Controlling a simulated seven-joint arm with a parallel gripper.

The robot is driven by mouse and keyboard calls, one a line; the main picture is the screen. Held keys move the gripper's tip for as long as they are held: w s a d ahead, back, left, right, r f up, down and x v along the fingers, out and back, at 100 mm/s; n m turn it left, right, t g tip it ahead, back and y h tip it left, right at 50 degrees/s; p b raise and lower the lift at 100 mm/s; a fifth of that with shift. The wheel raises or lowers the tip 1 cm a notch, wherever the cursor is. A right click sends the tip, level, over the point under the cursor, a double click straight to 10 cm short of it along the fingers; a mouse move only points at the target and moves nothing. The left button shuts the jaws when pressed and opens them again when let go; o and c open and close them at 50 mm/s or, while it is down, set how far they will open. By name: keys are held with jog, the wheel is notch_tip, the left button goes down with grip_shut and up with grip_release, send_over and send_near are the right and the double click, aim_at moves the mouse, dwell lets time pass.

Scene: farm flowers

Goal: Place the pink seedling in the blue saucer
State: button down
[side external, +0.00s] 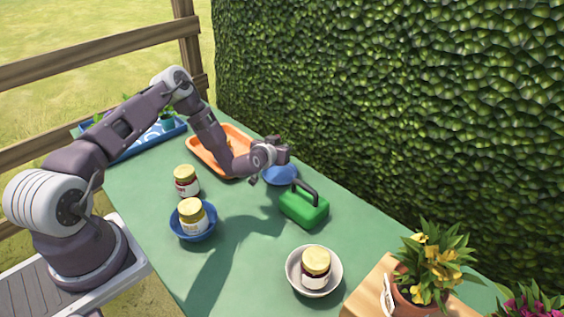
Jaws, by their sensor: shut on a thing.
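No pink seedling shows clearly. Small green plants (168,117) stand in a blue tray (145,147) at the far left, partly behind my arm.
A green watering can (303,208) stands close to the right of the blue dish. An orange tray (208,155) lies left. Nearer are a jar (186,181), a blue bowl (186,236) and a white bowl (291,275), each bowl holding a jar. Potted flowers (431,268) stand right.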

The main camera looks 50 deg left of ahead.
notch_tip(320, 180, down, 5)
jog(key=shift+r, duration=0.15)
jog(key=c, duration=1.3)
grip_release()
jog(key=shift+o, duration=0.2)
